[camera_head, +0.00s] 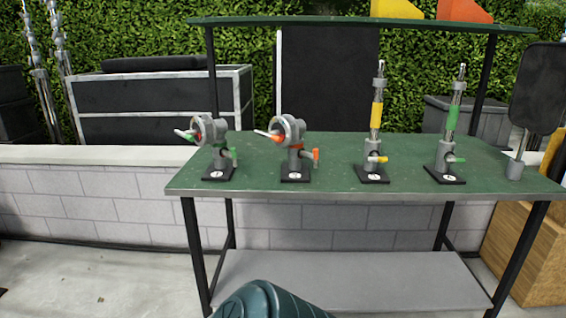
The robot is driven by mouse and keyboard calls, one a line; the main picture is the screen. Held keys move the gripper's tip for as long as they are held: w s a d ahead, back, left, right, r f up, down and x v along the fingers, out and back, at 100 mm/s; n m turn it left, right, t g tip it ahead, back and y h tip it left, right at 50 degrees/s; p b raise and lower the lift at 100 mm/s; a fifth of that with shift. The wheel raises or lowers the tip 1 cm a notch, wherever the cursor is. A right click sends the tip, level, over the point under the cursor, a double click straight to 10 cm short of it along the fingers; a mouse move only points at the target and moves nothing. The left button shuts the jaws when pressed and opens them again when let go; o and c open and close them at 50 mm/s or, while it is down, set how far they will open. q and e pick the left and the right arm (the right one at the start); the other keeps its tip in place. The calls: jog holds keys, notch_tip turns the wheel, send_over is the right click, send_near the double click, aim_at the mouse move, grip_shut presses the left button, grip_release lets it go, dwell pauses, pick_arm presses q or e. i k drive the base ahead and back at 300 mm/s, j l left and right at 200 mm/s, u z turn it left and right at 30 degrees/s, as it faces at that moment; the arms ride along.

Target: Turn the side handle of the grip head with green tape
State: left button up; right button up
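The grip head with green tape (210,130) stands on a small dark base plate at the left end of the green table (330,170). Its round grey head is on top of a short post. A light side handle with green tape (186,135) points to the left. A lower green handle (232,156) sticks out on the right of the post. A similar grip head with orange tape (290,130) stands to its right, apart from it. Neither of my grippers shows in the head view.
Two upright posts stand further right, one with yellow tape (376,115) and one with green tape (452,120). A dark panel (538,88) on a stand is at the right end. The tabletop between the stands is clear. An upper shelf (340,21) runs above.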

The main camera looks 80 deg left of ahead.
aim_at(232, 154)
jog(key=u, duration=3)
jog(key=i+l, duration=0.35)
jog(key=l, duration=0.15)
jog(key=i+l+z, duration=0.1)
jog(key=i+l, duration=0.2)
jog(key=l, duration=0.2)
jog(key=i+l, duration=0.35)
jog(key=l, duration=0.15)
